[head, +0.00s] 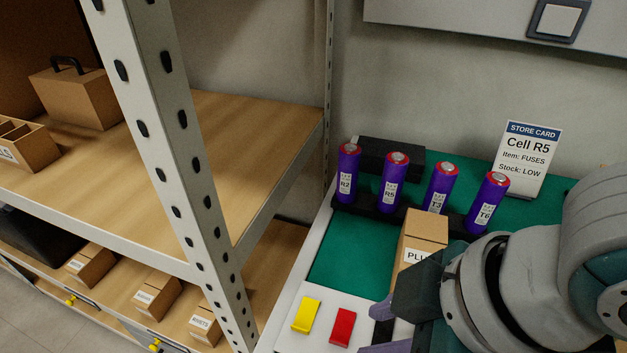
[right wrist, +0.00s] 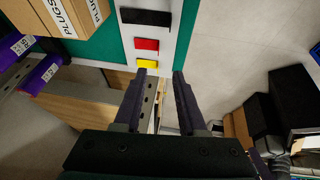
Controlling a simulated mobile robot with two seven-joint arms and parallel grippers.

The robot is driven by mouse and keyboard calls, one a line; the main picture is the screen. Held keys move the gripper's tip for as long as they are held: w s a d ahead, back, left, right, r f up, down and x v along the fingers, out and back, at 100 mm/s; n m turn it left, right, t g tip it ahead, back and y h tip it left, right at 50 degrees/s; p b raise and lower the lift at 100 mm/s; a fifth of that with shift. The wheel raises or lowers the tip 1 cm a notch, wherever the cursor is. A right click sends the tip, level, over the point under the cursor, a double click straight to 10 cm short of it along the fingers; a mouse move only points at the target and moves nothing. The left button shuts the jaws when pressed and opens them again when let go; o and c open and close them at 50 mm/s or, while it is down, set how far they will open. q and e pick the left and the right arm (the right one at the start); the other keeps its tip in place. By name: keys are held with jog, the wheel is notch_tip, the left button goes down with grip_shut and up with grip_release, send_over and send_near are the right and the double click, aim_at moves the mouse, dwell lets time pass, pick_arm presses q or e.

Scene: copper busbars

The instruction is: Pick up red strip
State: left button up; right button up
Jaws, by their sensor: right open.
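The red strip (head: 342,327) lies on the white ledge at the front of the green-topped bench, beside the yellow strip (head: 306,315). In the right wrist view the red strip (right wrist: 147,44) lies between a black strip (right wrist: 146,17) and the yellow strip (right wrist: 147,63). My right gripper (right wrist: 160,74) is open and empty. Its fingertips appear just short of the yellow strip in that view, apart from the red one. In the head view its fingers come in low, to the right of the red strip. My left gripper is in neither view.
A PLUGS box (head: 424,232) stands on the green mat (head: 345,252) near my right arm. Several purple cylinders (head: 394,180) stand in a black rack behind it, with a store card (head: 527,160). A shelf post (head: 172,150) rises at left.

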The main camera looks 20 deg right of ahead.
aim_at(341, 342)
jog(key=shift+n, duration=0.3)
jog(key=b+x, duration=0.2)
jog(key=x, duration=0.2)
jog(key=shift+w+f, duration=0.15)
jog(key=shift+f, duration=0.05)
jog(key=c, duration=0.3)
jog(key=b+x, duration=0.1)
jog(key=x, duration=0.1)
jog(key=b+x, duration=0.1)
jog(key=x, duration=0.2)
jog(key=shift+d+f, duration=0.15)
jog(key=shift+f, duration=0.25)
jog(key=shift+c, duration=0.3)
grip_shut()
